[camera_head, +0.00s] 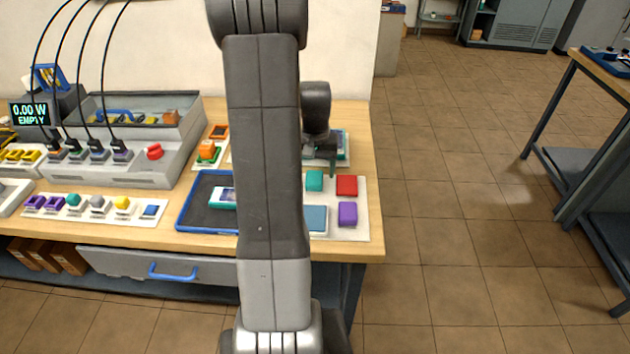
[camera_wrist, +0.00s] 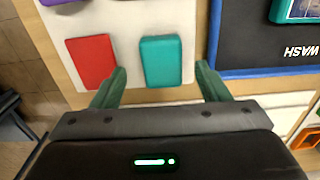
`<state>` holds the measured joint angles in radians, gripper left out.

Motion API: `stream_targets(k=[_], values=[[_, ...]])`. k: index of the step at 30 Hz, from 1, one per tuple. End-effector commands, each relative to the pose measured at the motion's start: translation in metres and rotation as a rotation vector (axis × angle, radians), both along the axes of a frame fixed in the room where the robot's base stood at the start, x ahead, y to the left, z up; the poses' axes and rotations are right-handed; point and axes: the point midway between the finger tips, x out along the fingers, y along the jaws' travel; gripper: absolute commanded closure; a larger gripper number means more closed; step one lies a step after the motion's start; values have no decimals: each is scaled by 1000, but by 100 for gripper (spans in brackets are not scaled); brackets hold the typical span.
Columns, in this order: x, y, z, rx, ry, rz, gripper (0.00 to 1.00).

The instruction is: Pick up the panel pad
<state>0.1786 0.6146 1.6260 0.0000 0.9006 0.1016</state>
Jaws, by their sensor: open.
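Several coloured pads lie on a white board (camera_head: 361,235) at the right end of the bench: a teal pad (camera_head: 314,181), a red pad (camera_head: 347,186), a purple pad (camera_head: 348,214) and a larger blue one (camera_head: 316,219), partly hidden by my arm. I cannot tell by looks which is the panel pad. My gripper (camera_head: 325,158) is just behind the teal and red pads. In the wrist view my gripper (camera_wrist: 161,76) is open and empty, its fingers pointing toward the teal pad (camera_wrist: 161,58), with the red pad (camera_wrist: 91,61) beside the left finger.
A dark tray with a blue rim (camera_head: 185,215), marked WASH in the wrist view (camera_wrist: 268,72), lies left of the board. A teal-edged item (camera_head: 344,147) sits behind my gripper. Left are a charger unit (camera_head: 170,170) and small coloured parts. The bench edge is close on the right.

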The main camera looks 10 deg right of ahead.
Motion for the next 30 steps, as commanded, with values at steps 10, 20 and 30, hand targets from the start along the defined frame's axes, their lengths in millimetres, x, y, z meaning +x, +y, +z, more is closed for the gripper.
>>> stream_targets(k=[10,20,30], values=[[1,0,-36,1,2,0,31],[1,0,-36,0,0,0,52],[1,0,-36,0,0,0,80]])
